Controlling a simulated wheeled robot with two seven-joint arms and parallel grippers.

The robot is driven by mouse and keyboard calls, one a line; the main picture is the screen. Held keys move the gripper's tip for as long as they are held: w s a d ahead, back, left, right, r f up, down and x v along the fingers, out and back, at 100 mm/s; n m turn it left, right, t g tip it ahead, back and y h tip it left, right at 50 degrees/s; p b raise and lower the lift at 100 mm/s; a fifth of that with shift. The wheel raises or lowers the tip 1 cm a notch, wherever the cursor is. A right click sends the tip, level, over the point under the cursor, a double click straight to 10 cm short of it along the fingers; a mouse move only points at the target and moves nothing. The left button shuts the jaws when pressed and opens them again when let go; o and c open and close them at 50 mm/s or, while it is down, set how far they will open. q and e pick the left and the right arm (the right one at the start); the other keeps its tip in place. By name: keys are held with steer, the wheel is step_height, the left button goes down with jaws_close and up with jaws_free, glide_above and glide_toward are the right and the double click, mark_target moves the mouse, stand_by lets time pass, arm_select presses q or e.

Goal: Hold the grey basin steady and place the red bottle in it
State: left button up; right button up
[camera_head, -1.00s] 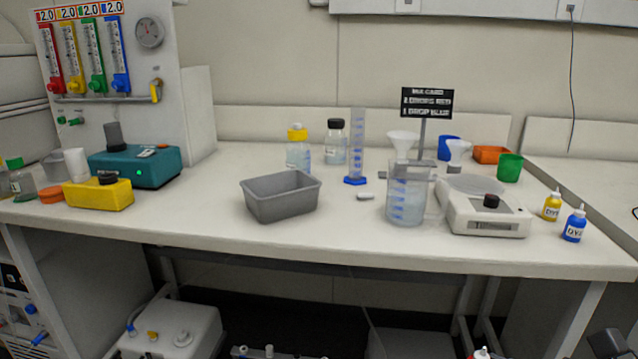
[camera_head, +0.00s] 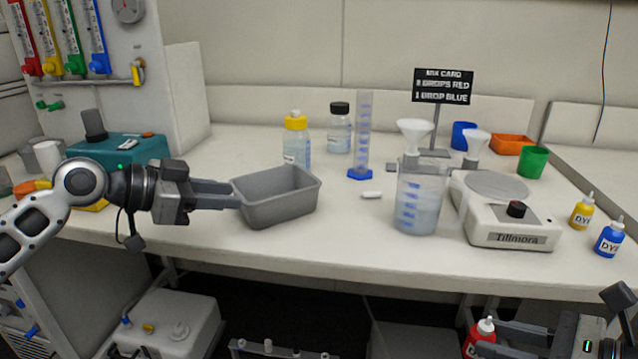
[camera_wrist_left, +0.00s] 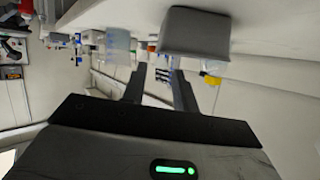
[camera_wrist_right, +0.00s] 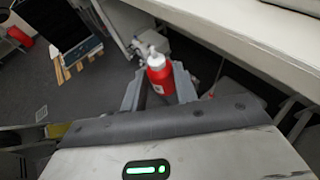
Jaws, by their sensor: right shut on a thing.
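The grey basin (camera_head: 277,208) stands on the bench in the head view, left of centre, and looks empty. It also shows ahead of the fingers in the left wrist view (camera_wrist_left: 194,35). My left gripper (camera_head: 238,194) is level with the basin's left side, its fingertips very close to that wall; contact cannot be told. Its fingers are apart with nothing between them in the left wrist view (camera_wrist_left: 160,70). The red bottle (camera_head: 478,340), with a white cap, is held upright by my right gripper (camera_wrist_right: 158,80), low in front of the bench edge. The red bottle (camera_wrist_right: 160,78) sits between the fingers.
A beaker (camera_head: 420,205) with a funnel above it and a balance (camera_head: 505,225) stand right of the basin. A bottle with yellow cap (camera_head: 297,140) and a blue-based cylinder (camera_head: 362,140) stand behind it. The bench front before the basin is clear.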

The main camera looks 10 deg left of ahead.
mark_target(275, 200)
arm_select(q)
steer(key=p+x, duration=0.1)
steer(key=x, duration=0.9)
steer(key=shift+d+f, duration=0.2)
jaws_close()
